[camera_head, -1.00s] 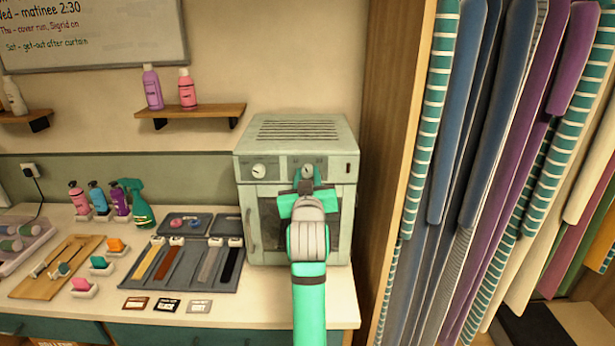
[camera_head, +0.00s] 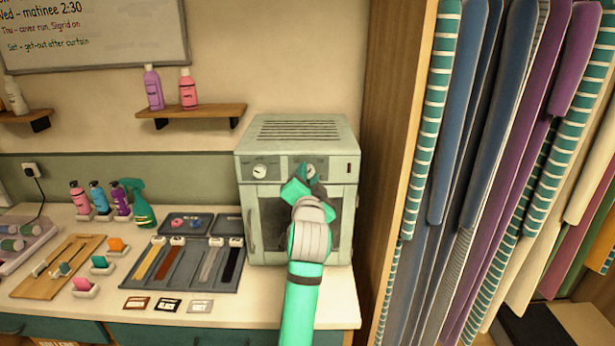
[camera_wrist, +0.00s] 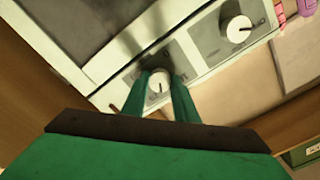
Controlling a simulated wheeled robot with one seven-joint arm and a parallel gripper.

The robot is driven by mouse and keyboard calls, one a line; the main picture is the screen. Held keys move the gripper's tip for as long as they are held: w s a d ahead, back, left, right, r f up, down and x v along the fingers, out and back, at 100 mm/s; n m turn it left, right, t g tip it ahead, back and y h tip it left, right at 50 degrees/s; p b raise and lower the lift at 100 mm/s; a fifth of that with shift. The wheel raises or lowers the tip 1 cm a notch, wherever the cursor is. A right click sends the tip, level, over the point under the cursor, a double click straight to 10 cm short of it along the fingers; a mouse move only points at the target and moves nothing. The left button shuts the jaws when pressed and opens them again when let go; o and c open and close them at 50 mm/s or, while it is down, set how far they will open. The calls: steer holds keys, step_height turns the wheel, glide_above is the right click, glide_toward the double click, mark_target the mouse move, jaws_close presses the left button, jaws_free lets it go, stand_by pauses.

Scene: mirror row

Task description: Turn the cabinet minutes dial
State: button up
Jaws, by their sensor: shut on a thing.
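The cabinet (camera_head: 260,215) is a pale grey-green box with a dark-windowed door, standing at the right end of the counter. Its front panel has two dials. The left dial (camera_head: 260,171) is white and free; it also shows in the wrist view (camera_wrist: 238,29). The dial in my gripper (camera_wrist: 158,84) sits between the two green fingers, with a dark pointer mark on its pale face. In the head view my gripper (camera_head: 305,174) is at the right-hand dial and mostly covers it. The jaws are shut on that dial, and the gripper is rolled over. The lettering is too small to read.
A tray of brushes or strips (camera_head: 190,262) lies on the counter left of the cabinet, with bottles (camera_head: 120,200) behind. A wooden side panel (camera_head: 385,170) and hanging garments or boards (camera_head: 500,150) stand close on the right.

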steer(key=m, duration=0.2)
steer(key=shift+f+m, duration=0.1)
steer(key=shift+m, duration=0.3)
stand_by(0.4)
steer(key=o, duration=1.1)
steer(key=shift+c, duration=0.2)
steer(key=s, duration=1.1)
